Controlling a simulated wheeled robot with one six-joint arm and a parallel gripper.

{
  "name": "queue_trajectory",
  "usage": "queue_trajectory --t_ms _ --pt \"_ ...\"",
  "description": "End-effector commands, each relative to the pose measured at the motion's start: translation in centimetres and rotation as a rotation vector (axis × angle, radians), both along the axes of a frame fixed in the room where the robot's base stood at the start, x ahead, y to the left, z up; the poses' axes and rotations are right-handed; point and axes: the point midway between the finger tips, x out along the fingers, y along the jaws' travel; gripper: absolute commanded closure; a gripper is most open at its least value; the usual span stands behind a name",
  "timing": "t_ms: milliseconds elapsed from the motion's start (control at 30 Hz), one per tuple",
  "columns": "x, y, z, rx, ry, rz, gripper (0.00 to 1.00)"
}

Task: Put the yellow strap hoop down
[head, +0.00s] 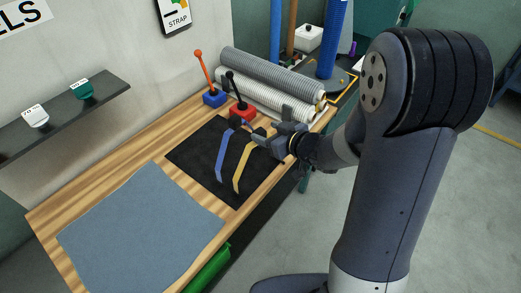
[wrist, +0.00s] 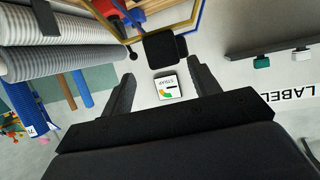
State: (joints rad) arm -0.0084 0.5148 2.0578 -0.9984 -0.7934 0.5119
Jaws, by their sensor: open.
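The yellow strap hoop (head: 243,168) is at the black mat on the bench, beside a blue strap hoop (head: 224,157) on its left. In the wrist view the yellow band (wrist: 188,31) runs across the top, with a black block (wrist: 165,47) on it just beyond my fingertips. My gripper (head: 272,142) is at the far end of the yellow hoop, over the mat's right side. I cannot tell whether a fingertip touches the block.
Blue (head: 213,99) and red (head: 243,111) blocks with upright levers stand behind the mat (head: 195,155). Grey rolls (head: 272,75) lie at the back right. A blue-grey cloth (head: 140,235) covers the near bench. A shelf (head: 60,115) juts from the wall.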

Motion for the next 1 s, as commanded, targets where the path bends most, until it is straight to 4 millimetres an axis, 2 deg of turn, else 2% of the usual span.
queue_trajectory --t_ms 433,767,1000 --pt "2.7 3.3 -2.3 0.000 0.001 0.001 0.42" --pt "3.2 3.7 -2.6 0.000 0.000 -0.001 0.42" --pt "3.1 3.7 -2.6 0.000 0.000 -0.001 0.61"
